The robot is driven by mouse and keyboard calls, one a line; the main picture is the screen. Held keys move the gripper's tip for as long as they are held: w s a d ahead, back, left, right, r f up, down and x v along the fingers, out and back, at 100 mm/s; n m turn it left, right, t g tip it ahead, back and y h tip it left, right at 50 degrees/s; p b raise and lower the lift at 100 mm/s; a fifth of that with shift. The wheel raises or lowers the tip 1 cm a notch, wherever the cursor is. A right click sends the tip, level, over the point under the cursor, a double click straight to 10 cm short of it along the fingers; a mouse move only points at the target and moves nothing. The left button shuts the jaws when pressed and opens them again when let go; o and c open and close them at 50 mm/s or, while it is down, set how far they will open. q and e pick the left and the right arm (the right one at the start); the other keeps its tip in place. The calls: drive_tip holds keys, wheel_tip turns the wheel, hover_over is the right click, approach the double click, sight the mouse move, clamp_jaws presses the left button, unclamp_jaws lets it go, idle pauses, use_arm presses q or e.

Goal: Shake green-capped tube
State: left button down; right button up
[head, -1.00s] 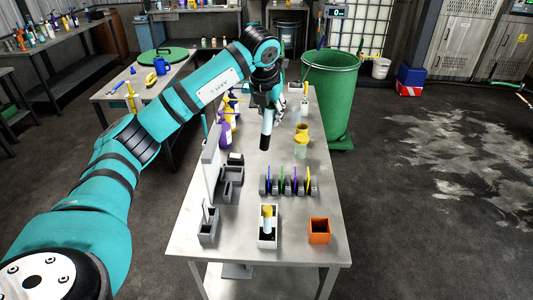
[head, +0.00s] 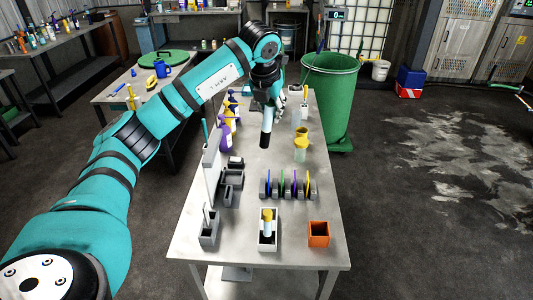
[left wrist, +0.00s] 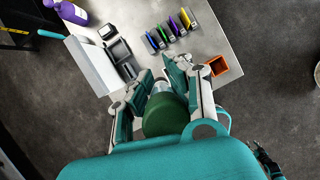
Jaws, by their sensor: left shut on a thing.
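The green-capped tube shows its round green cap (left wrist: 166,115) in the left wrist view, between the fingers of my left gripper (left wrist: 158,92). In the head view the tube (head: 265,138) hangs roughly upright below my left gripper (head: 267,104), with a dark lower end held above the table. My left gripper is shut on it. The fingers and the arm hide the cap in the head view.
On the table (head: 205,258), a white holder (head: 261,242) bears a yellow-capped tube; an orange box (head: 319,234) stands to its right. A rack with coloured dividers (head: 288,186), grey trays (head: 232,176), spray bottles (head: 226,128) and a yellow-lidded jar (head: 300,152) surround the gripper. A green bin (head: 329,90) stands behind.

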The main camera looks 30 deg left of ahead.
use_arm(q)
wheel_tip(320, 180, down, 7)
drive_tip(key=b, duration=0.4)
drive_tip(key=shift+f+b, duration=0.15)
drive_tip(key=shift+b, duration=0.2)
use_arm(e)
wheel_tip(320, 180, down, 6)
drive_tip(key=shift+f, duration=0.2)
idle(3.3)
